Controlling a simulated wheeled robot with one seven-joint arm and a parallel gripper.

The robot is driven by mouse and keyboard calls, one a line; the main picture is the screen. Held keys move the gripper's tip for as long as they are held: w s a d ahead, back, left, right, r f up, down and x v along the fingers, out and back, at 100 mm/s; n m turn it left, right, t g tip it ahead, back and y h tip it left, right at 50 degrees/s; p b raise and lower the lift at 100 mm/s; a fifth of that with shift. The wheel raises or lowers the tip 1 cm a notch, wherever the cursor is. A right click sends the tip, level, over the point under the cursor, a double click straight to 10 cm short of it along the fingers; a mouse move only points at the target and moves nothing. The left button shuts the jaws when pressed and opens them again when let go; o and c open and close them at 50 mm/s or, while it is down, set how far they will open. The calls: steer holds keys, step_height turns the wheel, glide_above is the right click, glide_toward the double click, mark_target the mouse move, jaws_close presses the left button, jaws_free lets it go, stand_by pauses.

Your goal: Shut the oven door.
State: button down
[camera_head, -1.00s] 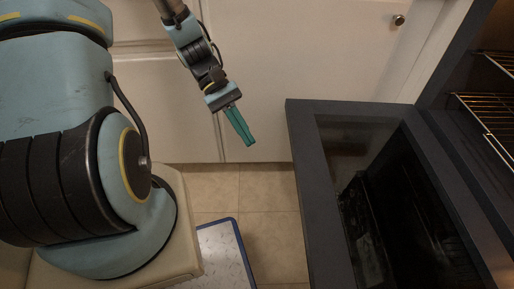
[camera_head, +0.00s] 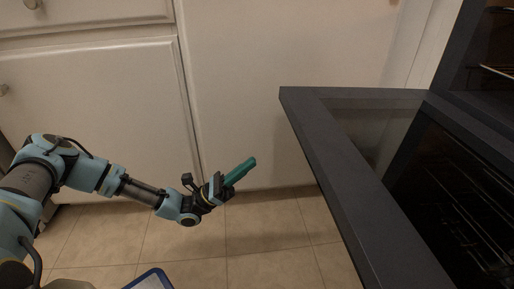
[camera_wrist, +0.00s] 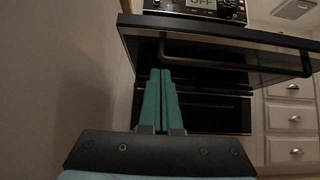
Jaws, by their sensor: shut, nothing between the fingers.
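The dark grey oven door (camera_head: 335,180) is open, folded down and sticking out to the left from the oven (camera_head: 480,125) in the head view. In the wrist view the door (camera_wrist: 215,35) spans the upper part, with its dark bar handle (camera_wrist: 235,60) on the near side. My gripper (camera_head: 250,163) is to the left of the door's free edge, apart from it. Its green fingers are shut together and empty, pointing up and right in the head view. In the wrist view the fingers (camera_wrist: 160,75) point toward the oven front, with the door above their tips.
White cabinet fronts (camera_head: 270,80) stand at the back, behind my gripper. Tiled floor (camera_head: 270,235) is clear between my arm and the door. A blue-edged mat (camera_head: 150,279) shows at the bottom. Wire racks (camera_head: 497,72) show inside the oven. White drawers (camera_wrist: 290,115) stand right in the wrist view.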

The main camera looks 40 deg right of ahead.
steer(key=w+a+r+b+x, duration=0.1)
steer(key=b+x, duration=0.3)
steer(key=x, duration=0.8)
steer(key=shift+r, duration=0.8)
steer(key=shift+s+a+r, duration=0.1)
steer(key=shift+r, duration=0.05)
